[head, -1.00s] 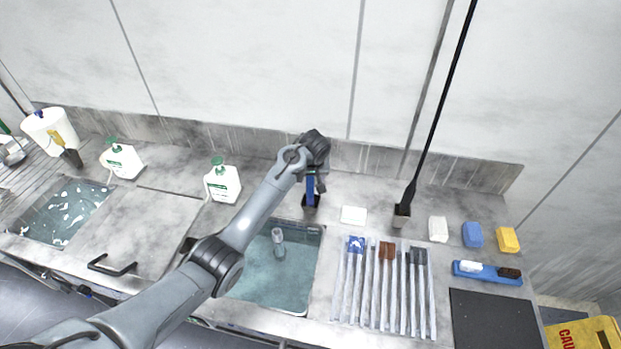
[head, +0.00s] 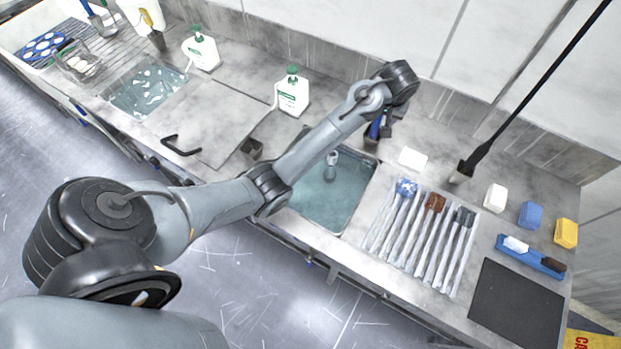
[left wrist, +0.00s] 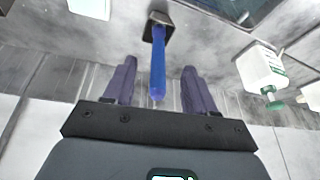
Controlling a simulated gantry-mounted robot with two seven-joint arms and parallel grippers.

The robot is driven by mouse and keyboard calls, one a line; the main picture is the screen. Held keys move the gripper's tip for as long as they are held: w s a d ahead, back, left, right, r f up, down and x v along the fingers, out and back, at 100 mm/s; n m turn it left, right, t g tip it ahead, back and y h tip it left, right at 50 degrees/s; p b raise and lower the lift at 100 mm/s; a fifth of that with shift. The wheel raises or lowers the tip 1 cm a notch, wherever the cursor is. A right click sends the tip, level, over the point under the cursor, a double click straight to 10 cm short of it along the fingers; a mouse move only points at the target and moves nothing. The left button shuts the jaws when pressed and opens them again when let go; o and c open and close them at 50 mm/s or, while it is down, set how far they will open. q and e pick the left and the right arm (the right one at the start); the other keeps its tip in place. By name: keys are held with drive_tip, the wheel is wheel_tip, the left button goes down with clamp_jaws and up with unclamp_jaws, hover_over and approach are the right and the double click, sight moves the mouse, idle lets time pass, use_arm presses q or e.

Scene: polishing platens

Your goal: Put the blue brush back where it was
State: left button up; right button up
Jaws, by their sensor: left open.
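The blue brush's handle (left wrist: 158,65) stands in a small dark square holder (left wrist: 148,33) in the left wrist view. In the head view the blue handle (head: 375,127) shows behind the sink, partly hidden by my arm. My left gripper (left wrist: 157,78) is open, with one finger on each side of the handle and visible gaps between. In the head view the left gripper (head: 388,123) is at the handle, mostly hidden by the wrist. My right gripper is not in view.
A water-filled sink (head: 335,205) lies in front of the holder. A soap bottle (head: 293,95) stands to its left. A white block (head: 412,158), a tray of brushes (head: 378,238) and a tall black rod (head: 500,130) are to the right. The wall rises close behind.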

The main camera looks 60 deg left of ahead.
use_arm(q)
drive_tip(key=s+d+f+m+h, duration=0.1)
drive_tip(key=s+d+f+m, duration=0.4)
drive_tip(key=s, duration=0.7)
drive_tip(key=s+d+f+m+h, duration=0.1)
drive_tip(key=s+d+f+m, duration=0.1)
drive_tip(key=s+d+f, duration=0.85)
drive_tip(key=s+r+m+h, duration=0.1)
drive_tip(key=s+r, duration=0.4)
drive_tip(key=s, duration=0.7)
drive_tip(key=shift+s+m+t, duration=0.25)
drive_tip(key=shift+m+t, duration=0.05)
drive_tip(key=shift+m, duration=0.3)
drive_tip(key=shift+d+r, duration=0.1)
drive_tip(key=shift+r, duration=0.05)
wheel_tip(320, 180, up, 21)
drive_tip(key=p, duration=2.1)
